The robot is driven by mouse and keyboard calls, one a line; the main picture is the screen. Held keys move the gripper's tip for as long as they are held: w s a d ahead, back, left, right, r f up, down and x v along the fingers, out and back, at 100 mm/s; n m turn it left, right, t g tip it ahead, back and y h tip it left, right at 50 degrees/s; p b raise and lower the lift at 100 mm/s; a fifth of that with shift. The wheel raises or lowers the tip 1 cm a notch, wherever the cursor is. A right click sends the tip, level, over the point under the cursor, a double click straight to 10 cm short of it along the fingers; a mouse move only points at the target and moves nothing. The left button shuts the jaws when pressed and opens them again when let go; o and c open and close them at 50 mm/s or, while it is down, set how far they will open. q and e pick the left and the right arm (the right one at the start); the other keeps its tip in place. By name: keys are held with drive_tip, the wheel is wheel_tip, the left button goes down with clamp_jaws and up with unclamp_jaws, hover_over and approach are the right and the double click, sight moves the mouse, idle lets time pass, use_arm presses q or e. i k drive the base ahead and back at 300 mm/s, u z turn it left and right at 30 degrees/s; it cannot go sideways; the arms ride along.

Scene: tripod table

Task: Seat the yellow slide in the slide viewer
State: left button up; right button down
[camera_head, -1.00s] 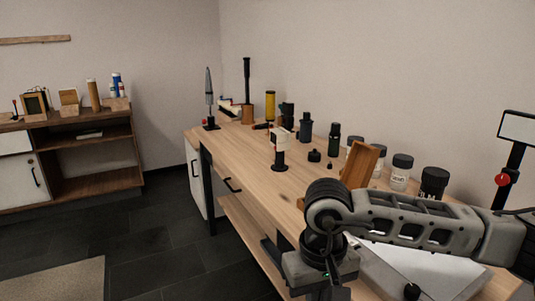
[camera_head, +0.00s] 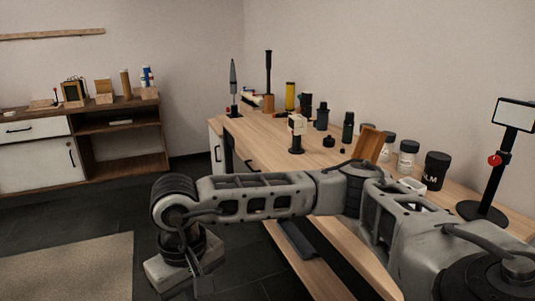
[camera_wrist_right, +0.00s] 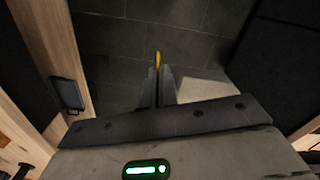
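My right gripper (camera_wrist_right: 158,80) is closed in the right wrist view, with a thin yellow piece showing between its fingertips, which looks like the yellow slide (camera_wrist_right: 157,59). It points down over the dark floor. In the head view my right arm reaches left across the table front, its fingertips hidden or out of frame. A small white device on a black stand (camera_head: 297,124) stands on the table. A white panel on a black stand with a red knob (camera_head: 515,115) stands at the right. I cannot tell which is the slide viewer. My left gripper is not in view.
The wooden table (camera_head: 262,137) holds several dark bottles, lidded jars (camera_head: 407,158), a yellow cylinder (camera_head: 290,95) and a tilted wooden piece (camera_head: 368,145). A cabinet (camera_head: 120,150) stands at the back left. The floor (camera_head: 110,212) between is clear, with a beige mat (camera_head: 70,268).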

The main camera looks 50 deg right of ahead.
sight(299, 125)
drive_tip(key=z, duration=0.05)
drive_tip(key=i, duration=1.65)
drive_tip(key=z, duration=0.6)
